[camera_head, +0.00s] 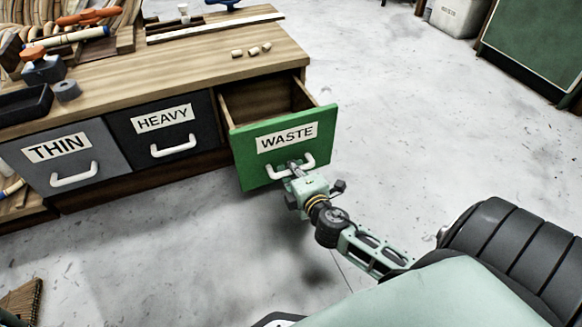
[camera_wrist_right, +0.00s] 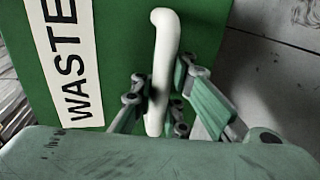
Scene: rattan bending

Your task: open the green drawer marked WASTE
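The green drawer (camera_head: 240,152) marked WASTE stands pulled out from the right end of the wooden bench, with its hollow inside visible from above. Its white handle (camera_head: 309,164) is on the front below the label (camera_head: 287,137). My right gripper (camera_head: 296,168) is at the handle. In the right wrist view, its fingers (camera_wrist_right: 158,98) lie on both sides of the white handle (camera_wrist_right: 162,50) and are shut on it. The green front (camera_wrist_right: 113,50) fills much of that view. My left gripper is not in view.
The grey THIN drawer (camera_head: 88,141) and black HEAVY drawer (camera_head: 192,136) are shut, left of the green one. Small wooden pieces (camera_head: 253,51), tools and rattan lie on the bench top (camera_head: 200,70). The grey floor (camera_head: 420,120) is clear in front and to the right.

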